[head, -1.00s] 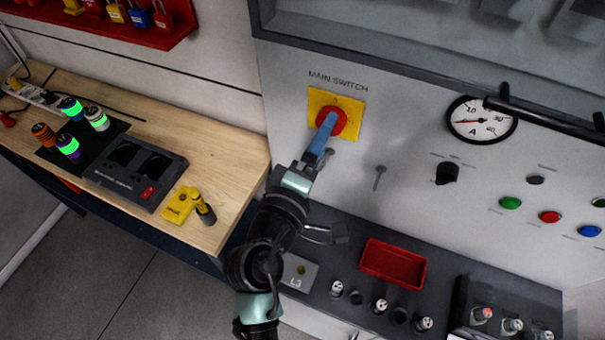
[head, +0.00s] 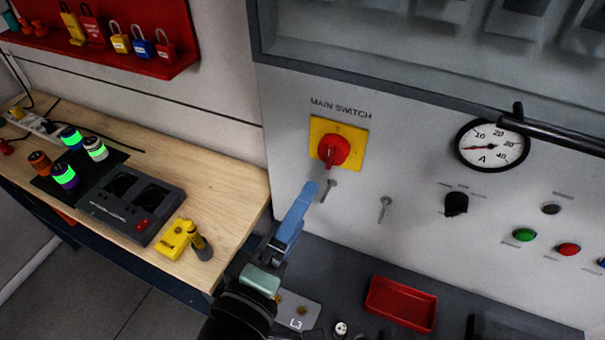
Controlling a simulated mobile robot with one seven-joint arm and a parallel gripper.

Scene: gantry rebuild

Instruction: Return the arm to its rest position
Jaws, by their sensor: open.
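My gripper (head: 309,192) is in front of the grey panel, below and left of the main switch. Its blue fingers point up toward the panel, and they stand apart from the switch. I see no object held in it. The main switch has a red knob (head: 333,151) on a yellow plate (head: 351,136), under the printed words MAIN SWITCH. My arm reaches up from the bottom of the picture and hides part of the dark ledge.
A wooden bench (head: 225,150) at left bears a dark charger (head: 138,204), several banded cylinders and a yellow device (head: 174,238). A red tray (head: 400,304) lies on the ledge. Padlocks hang on a red board (head: 110,60). A gauge (head: 492,146) and black knob (head: 456,204) are at right.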

